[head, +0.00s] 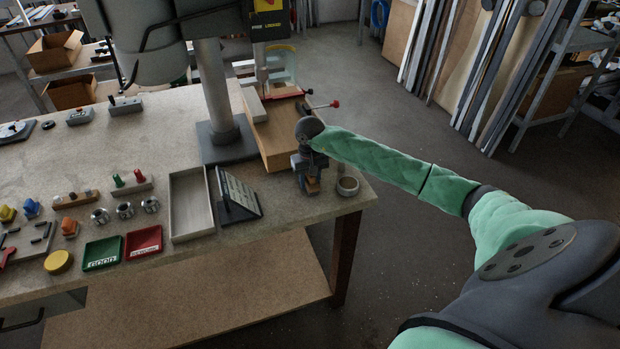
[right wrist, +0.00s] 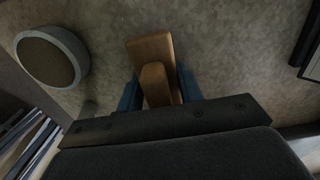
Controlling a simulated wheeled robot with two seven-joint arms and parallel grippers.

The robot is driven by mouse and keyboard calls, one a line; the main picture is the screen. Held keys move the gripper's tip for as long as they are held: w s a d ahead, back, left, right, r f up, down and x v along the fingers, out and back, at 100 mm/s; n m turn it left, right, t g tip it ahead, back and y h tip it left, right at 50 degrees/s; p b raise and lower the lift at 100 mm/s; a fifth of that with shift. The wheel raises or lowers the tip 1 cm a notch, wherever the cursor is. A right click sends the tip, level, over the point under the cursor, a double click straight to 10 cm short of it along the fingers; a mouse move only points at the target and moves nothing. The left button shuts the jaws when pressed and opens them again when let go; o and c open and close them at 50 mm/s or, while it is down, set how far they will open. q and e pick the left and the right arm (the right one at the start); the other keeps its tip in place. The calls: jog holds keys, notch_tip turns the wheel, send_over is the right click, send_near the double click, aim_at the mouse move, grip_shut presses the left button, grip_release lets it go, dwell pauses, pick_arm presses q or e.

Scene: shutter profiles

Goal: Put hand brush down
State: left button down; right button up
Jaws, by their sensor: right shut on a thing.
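The hand brush, with a brown wooden body (right wrist: 152,52), sits between the two blue fingers of my right gripper (right wrist: 158,92) in the right wrist view. The gripper is shut on it. In the head view my right gripper (head: 310,176) points down over the right end of the workbench (head: 283,203), and a little of the brush (head: 313,185) shows under it. The brush is at or close to the bench top; I cannot tell if it touches. Its bristles are hidden. My left gripper is not in view.
A round cup (head: 347,186) stands close to the right of the gripper and the bench edge. A dark tilted panel (head: 238,195) and an empty tray (head: 191,205) are to the left.

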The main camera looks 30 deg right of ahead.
jog(key=shift+f, duration=0.25)
jog(key=shift+f, duration=0.15)
jog(key=o, duration=1)
jog(key=shift+o, duration=0.2)
